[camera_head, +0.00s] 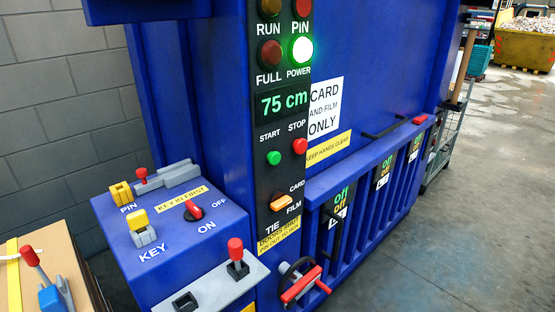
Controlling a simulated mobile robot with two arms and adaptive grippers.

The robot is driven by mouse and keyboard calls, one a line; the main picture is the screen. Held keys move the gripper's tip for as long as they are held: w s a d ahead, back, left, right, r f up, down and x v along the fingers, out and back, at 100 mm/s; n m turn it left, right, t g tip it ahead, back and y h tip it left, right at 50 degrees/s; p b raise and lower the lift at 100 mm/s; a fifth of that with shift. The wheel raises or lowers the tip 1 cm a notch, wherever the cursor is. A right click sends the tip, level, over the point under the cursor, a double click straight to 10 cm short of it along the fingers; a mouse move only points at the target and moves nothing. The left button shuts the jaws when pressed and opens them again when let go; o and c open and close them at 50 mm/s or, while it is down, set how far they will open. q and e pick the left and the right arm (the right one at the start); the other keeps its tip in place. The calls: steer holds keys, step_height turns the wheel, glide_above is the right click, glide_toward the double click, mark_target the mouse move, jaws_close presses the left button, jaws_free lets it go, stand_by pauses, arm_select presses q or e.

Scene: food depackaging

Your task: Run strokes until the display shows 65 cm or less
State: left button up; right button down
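The display (284,102) on the blue baler's dark control panel reads 75 cm in green. Below it are a green START button (274,158) and a red STOP button (300,146). The green POWER lamp (301,50) is lit brightly. The RUN lamp (270,7), the red PIN lamp (302,6) and the FULL lamp (270,53) look dim. An orange CARD/FILM selector (280,202) sits lower on the panel. Neither of my grippers is in view.
A blue side box carries a yellow PIN piece (122,194), a yellow KEY piece (141,228), a red ON/OFF switch (194,210) and a red-knobbed lever (236,250). A red-handled wheel (300,285) is low in front. Cardboard (62,250) stands at left. Open floor (470,220) lies right.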

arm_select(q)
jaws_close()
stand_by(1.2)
